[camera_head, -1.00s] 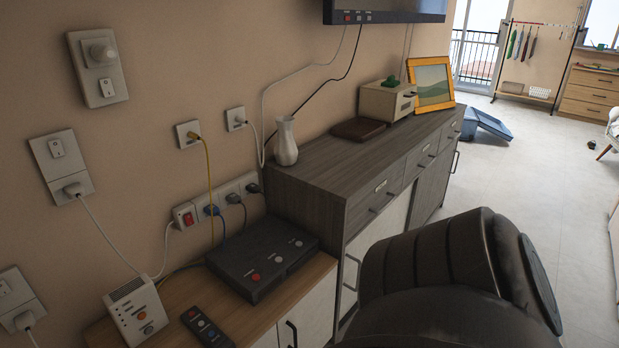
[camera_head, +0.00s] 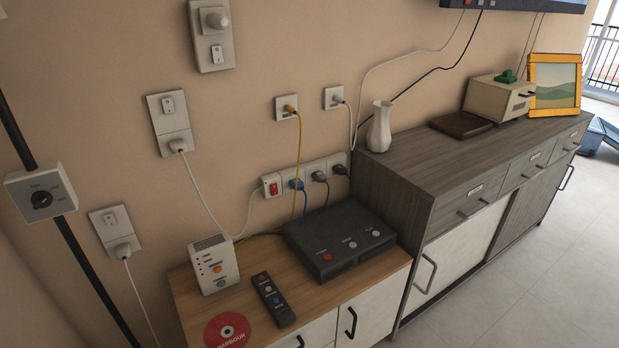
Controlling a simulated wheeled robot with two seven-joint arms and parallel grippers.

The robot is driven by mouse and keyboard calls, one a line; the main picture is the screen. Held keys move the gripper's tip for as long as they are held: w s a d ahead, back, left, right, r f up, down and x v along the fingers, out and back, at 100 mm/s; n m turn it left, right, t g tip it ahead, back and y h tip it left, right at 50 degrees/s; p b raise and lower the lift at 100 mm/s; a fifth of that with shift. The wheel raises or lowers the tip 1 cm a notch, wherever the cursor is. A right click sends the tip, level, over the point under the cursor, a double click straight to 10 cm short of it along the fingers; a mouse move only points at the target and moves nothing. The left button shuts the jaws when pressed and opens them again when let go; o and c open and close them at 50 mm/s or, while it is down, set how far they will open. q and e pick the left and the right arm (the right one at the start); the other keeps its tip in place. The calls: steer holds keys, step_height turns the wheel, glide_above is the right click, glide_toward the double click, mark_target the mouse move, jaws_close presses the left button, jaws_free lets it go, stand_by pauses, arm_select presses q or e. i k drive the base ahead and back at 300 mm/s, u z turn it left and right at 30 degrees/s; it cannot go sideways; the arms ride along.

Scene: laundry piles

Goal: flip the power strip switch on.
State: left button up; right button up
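The white power strip (camera_head: 328,165) is fixed to the wall above the low wooden cabinet. Its red rocker switch (camera_head: 273,188) is at its left end; I cannot tell from this view whether it is on or off. Several plugs sit in the strip, among them a blue plug (camera_head: 296,184) and dark plugs (camera_head: 319,176). Neither of my grippers shows in the head view.
A black set-top box (camera_head: 340,240), a white router (camera_head: 214,265), a remote (camera_head: 272,298) and a red disc (camera_head: 227,331) lie on the low cabinet (camera_head: 185,290). A grey sideboard (camera_head: 400,180) with a white vase (camera_head: 380,127) stands to the right. Cords hang near the strip.

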mark_target(273, 191)
steer(key=z, duration=1.25)
steer(key=i, duration=1.4)
steer(key=u, duration=0.9)
